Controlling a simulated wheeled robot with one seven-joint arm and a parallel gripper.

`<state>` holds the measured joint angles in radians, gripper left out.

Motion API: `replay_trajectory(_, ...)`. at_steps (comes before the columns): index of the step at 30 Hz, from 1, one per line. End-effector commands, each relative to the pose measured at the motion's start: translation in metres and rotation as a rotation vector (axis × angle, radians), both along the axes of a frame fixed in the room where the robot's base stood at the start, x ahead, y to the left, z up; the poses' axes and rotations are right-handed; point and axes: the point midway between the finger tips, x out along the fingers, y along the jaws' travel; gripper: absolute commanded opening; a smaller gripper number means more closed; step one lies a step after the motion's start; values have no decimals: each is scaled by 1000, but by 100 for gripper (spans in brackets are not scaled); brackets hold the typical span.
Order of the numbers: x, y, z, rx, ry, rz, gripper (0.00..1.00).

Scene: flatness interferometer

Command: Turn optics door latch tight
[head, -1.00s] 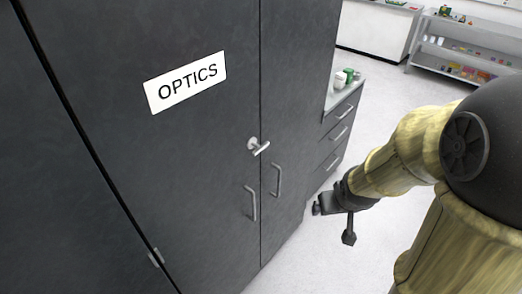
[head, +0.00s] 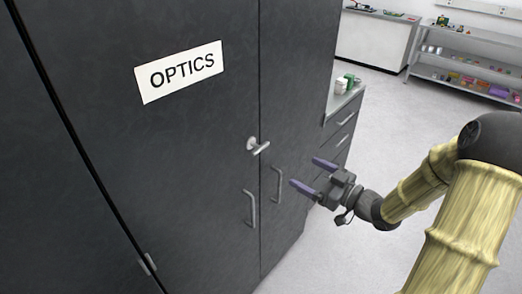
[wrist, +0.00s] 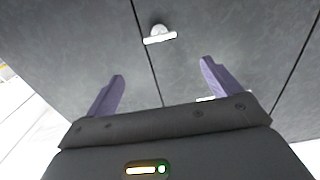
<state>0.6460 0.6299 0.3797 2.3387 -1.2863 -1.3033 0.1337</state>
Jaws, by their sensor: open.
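The dark grey optics door (head: 150,150) bears a white OPTICS sign (head: 180,72). The silver latch (head: 258,146) sits near the door's right edge, by the seam, above two vertical pull handles. Its short bar lies slightly tilted in the head view. In the wrist view the latch (wrist: 159,34) is ahead of the fingers, near the top, with its bar close to level. My gripper (head: 307,174) is open and empty, to the right of and lower than the latch, apart from it. Its two purple fingers (wrist: 164,80) point toward the cabinet front.
Pull handles (head: 251,208) and (head: 277,184) stand out below the latch. A drawer unit (head: 341,125) with small bottles on top adjoins the cabinet on the right. Shelves (head: 465,65) stand at the back right. The floor (head: 385,135) between is clear.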

Motion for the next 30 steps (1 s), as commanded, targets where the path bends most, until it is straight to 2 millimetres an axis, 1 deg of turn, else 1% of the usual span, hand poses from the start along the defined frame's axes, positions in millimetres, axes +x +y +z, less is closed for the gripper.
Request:
replay_trajectory(7, 1, 1, 1, -2, 0, -2, 90)
replay_trajectory(11, 5, 5, 1, -2, 0, -2, 90)
replay_trajectory(17, 20, 27, 2, -2, 1, 2, 90)
replay_trajectory(30, 68, 88, 3, -4, 2, 0, 90)
